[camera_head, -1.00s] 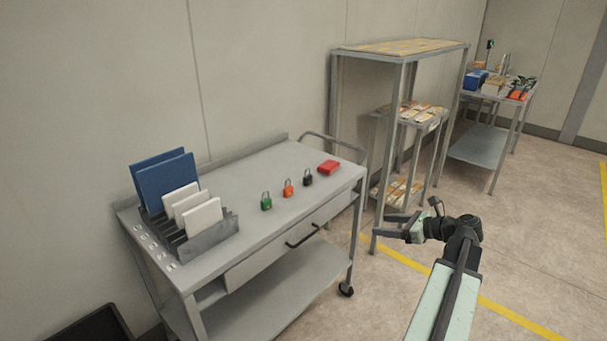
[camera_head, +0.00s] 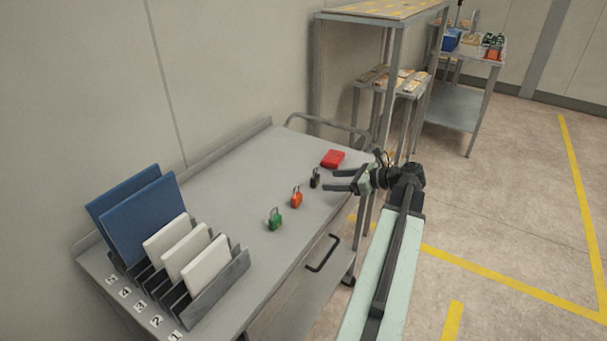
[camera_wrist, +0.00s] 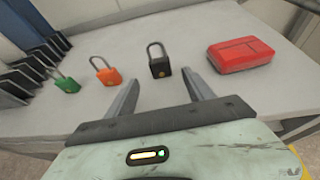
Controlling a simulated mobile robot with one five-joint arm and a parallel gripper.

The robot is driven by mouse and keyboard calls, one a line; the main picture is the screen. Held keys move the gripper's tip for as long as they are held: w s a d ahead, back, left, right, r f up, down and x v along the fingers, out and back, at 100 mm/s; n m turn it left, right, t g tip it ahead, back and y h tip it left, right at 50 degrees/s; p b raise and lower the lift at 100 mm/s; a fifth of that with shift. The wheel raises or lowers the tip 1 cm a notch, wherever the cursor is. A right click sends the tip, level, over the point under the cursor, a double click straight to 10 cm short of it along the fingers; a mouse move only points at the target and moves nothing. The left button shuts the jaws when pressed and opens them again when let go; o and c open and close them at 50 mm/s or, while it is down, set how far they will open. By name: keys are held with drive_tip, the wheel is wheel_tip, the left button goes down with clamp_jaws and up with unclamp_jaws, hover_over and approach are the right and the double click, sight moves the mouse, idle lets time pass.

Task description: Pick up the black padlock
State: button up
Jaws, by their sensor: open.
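The black padlock (camera_head: 315,178) stands on the grey cart top, between an orange padlock and a red case. In the wrist view the black padlock (camera_wrist: 159,66) has its shackle up and sits ahead of my gripper (camera_wrist: 163,88), roughly midway between the two fingers and beyond their tips. My gripper (camera_head: 338,181) is open and empty, at the cart's right edge in the head view, its fingers pointing left toward the padlock. I cannot tell whether a finger touches it.
The orange padlock (camera_wrist: 105,72) and green padlock (camera_wrist: 66,84) stand left of the black one. The red case (camera_wrist: 240,54) lies close on the right. A rack (camera_head: 222,280) with blue and white panels fills the cart's left end. A tall shelf (camera_head: 316,70) stands behind.

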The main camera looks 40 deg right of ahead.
sight(318, 180)
drive_tip(key=shift+b+x, duration=0.55)
drive_tip(key=shift+x, duration=0.55)
drive_tip(key=b+x, duration=0.1)
drive_tip(key=x, duration=0.4)
drive_tip(key=shift+w+b, duration=0.35)
drive_tip(key=shift+b, duration=0.05)
clamp_jaws()
wheel_tip(318, 180, up, 10)
drive_tip(key=p, duration=1)
drive_tip(key=shift+r, duration=0.15)
